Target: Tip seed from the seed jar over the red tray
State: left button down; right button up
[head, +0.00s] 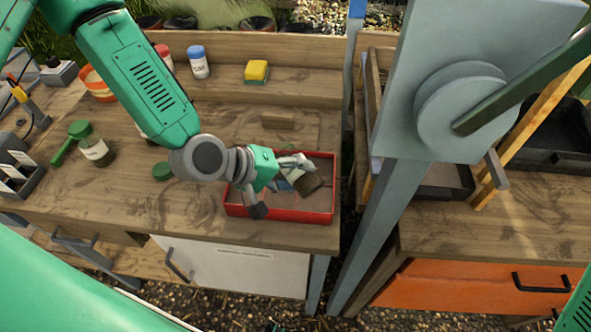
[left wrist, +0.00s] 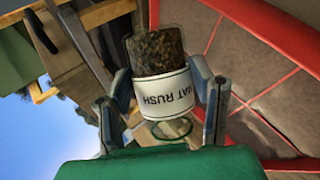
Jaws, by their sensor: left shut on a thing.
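The seed jar (head: 311,184) is clear, with dark seed and a white label. My left gripper (head: 295,171) is shut on it over the red tray (head: 290,215). In the left wrist view the jar (left wrist: 162,90) is between both fingers, its label reading upside down. Dark seed fills the end away from the palm; a green-tinted glass ring shows at the other end. No falling seed shows. The exact tilt and height above the tray are hard to tell. The tray's brown floor shows beside the jar in the left wrist view. My right gripper is not in view.
A green lid (head: 162,171) lies left of the tray. A yellow sponge (head: 256,71) and a blue-capped pot (head: 198,62) stand at the back. A grey post (head: 385,220) rises right of the tray.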

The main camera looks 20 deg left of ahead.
pick_arm(q)
jog(key=shift+s+a+p, duration=0.2)
jog(key=shift+s+a, duration=0.1)
jog(key=shift+a, duration=0.7)
jog(key=shift+s+a+p, duration=0.2)
jog(key=shift+s+a, duration=0.15)
jog(key=shift+a, duration=0.7)
jog(key=shift+s+a+p, duration=0.2)
jog(key=shift+s+a, duration=0.1)
jog(key=shift+a, duration=0.7)
jog(key=shift+w+f+n+h+b, duration=0.15)
jog(key=shift+n+h+b, duration=0.25)
jog(key=shift+b, duration=0.5)
jog(key=shift+g+h+b, duration=0.3)
jog(key=shift+h+b, duration=0.05)
jog(key=shift+h, duration=0.05)
jog(key=shift+d+r, duration=0.1)
jog(key=shift+r, duration=0.1)
